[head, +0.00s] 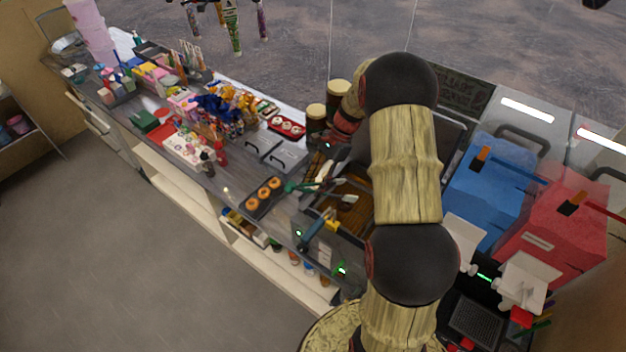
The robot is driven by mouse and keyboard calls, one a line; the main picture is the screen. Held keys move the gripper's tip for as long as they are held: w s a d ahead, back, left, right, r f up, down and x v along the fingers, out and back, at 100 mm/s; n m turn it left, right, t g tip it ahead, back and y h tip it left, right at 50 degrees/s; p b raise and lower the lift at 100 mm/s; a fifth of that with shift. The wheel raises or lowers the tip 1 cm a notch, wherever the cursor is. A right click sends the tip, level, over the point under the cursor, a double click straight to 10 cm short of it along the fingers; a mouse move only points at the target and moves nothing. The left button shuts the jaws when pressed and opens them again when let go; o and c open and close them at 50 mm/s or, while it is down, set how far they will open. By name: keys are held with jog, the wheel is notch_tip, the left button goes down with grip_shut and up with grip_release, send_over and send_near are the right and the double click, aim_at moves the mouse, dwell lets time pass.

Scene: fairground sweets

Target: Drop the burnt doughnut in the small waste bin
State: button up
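Several feet of counter show in the head view, and no burnt doughnut can be picked out on it. Three golden-brown ring doughnuts (264,190) lie in a row on a dark tray (250,209) near the counter's front edge. I cannot make out a small waste bin. My arm rises through the right of the view and bends down to the left at its top. My gripper (328,148) appears small, over the back of the brown fryer area, partly hidden by my arm. Its fingers are too small to tell open or shut, or whether they hold anything.
Tongs (320,190) with green handles lie right of the doughnuts. Two dark canisters with pale tops (338,93) stand behind. Sweets and bottles crowd the left counter. The floor (120,260) in front is clear.

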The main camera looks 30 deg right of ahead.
notch_tip(320, 180, down, 9)
jog(key=b, duration=0.5)
jog(key=shift+w+f, duration=0.15)
jog(key=shift+o, duration=0.4)
jog(key=c, duration=0.7)
jog(key=shift+r, duration=0.2)
grip_shut()
notch_tip(320, 180, up, 5)
jog(key=p, duration=0.3)
jog(key=shift+f, duration=0.2)
